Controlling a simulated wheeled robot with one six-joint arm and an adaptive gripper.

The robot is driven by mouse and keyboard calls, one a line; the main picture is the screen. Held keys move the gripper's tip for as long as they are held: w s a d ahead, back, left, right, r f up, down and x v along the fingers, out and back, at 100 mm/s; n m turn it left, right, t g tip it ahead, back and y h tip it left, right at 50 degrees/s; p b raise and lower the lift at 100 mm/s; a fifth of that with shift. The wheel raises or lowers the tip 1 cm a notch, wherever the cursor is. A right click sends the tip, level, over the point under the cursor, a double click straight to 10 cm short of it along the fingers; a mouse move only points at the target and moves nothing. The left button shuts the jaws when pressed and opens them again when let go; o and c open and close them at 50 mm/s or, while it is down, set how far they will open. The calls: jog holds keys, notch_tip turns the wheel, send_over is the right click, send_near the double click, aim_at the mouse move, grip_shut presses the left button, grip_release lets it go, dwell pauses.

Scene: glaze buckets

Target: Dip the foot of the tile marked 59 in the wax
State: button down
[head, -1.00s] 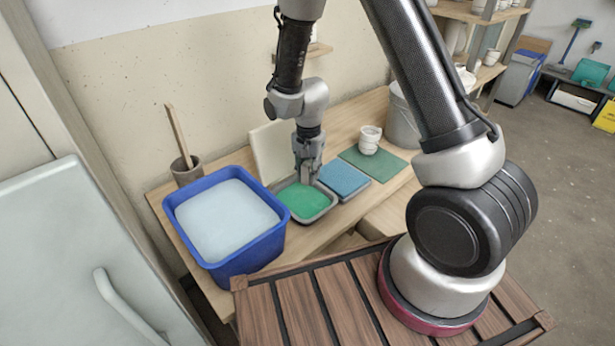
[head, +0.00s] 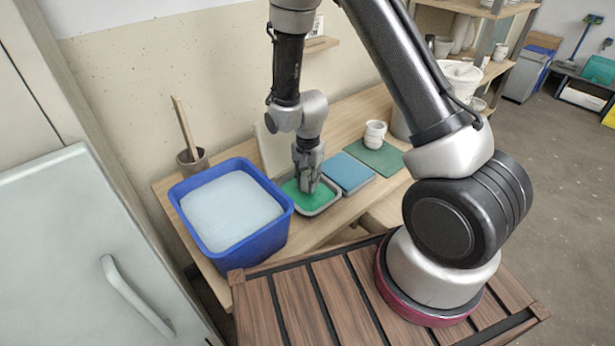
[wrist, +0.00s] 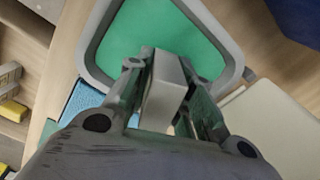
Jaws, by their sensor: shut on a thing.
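My gripper (head: 308,188) is over the tray of green wax (head: 322,207), pointing down. In the wrist view my gripper (wrist: 165,95) is shut on a pale grey tile (wrist: 162,92), held on edge between the fingers. The tile's far end lies against the green wax (wrist: 160,28) in that view; I cannot tell whether its foot touches the surface. No number shows on the tile face in sight. In the head view the fingers mostly hide the tile.
A blue bucket (head: 256,244) of pale liquid stands left of the tray. A blue sponge pad (head: 348,172) is close on the right, then a green mat (head: 390,165) with stacked white cups (head: 375,133). A cream board (head: 271,150) stands behind, and a pot (head: 192,160) holds a stick.

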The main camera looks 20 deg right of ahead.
jog(key=shift+f, duration=0.4)
jog(key=shift+f, duration=0.3)
jog(key=shift+f, duration=0.6)
jog(key=shift+f, duration=0.1)
dwell(1.0)
dwell(0.4)
jog(key=shift+r, duration=1.4)
dwell(0.4)
jog(key=shift+r, duration=2.25)
